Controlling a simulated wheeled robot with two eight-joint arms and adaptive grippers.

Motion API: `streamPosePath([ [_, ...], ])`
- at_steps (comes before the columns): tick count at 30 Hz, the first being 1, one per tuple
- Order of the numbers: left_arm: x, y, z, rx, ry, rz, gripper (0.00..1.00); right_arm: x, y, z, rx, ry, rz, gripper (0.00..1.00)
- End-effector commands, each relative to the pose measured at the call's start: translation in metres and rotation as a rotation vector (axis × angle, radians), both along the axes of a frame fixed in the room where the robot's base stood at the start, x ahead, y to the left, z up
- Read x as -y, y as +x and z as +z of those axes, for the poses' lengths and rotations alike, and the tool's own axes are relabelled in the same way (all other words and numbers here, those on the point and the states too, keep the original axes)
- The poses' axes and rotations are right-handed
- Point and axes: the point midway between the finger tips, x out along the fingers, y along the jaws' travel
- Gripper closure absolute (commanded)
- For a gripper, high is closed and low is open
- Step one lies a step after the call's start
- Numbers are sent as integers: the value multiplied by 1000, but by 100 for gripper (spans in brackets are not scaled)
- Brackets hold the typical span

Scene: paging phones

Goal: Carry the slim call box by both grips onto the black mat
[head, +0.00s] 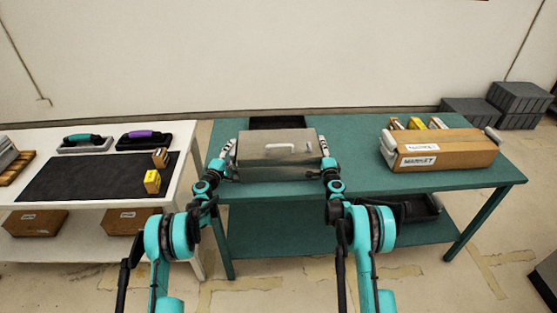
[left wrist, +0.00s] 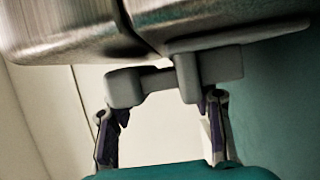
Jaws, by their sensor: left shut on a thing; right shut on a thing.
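The slim call box (head: 262,158) is a silver metal case with a pale handle on its top, at the left end of the green table. My left gripper (head: 229,158) is shut on the grip at its left side; the left wrist view shows this grey grip (left wrist: 152,86) between the fingers (left wrist: 160,125). My right gripper (head: 327,160) is shut on the grip at its right side, mostly hidden. I cannot tell whether the box touches the table. The black mat (head: 70,178) lies on the white table at the left.
The green table (head: 365,178) also holds a brown box (head: 440,150) labelled MARKET and a dark tray (head: 277,122) behind the call box. Two handled tools (head: 143,139) sit behind the mat. A gap separates the tables.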

Motion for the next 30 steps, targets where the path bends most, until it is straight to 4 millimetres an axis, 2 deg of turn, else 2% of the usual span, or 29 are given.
streamPosePath([
  [8,0,0,5,0,1,-1,100,0,0,5,0,0,1,100],
  [22,1,0,45,0,1,-1,100,0,0,45,0,-1,1,100],
  [30,1,0,51,0,1,-1,100,-1,0,51,0,-1,1,100],
])
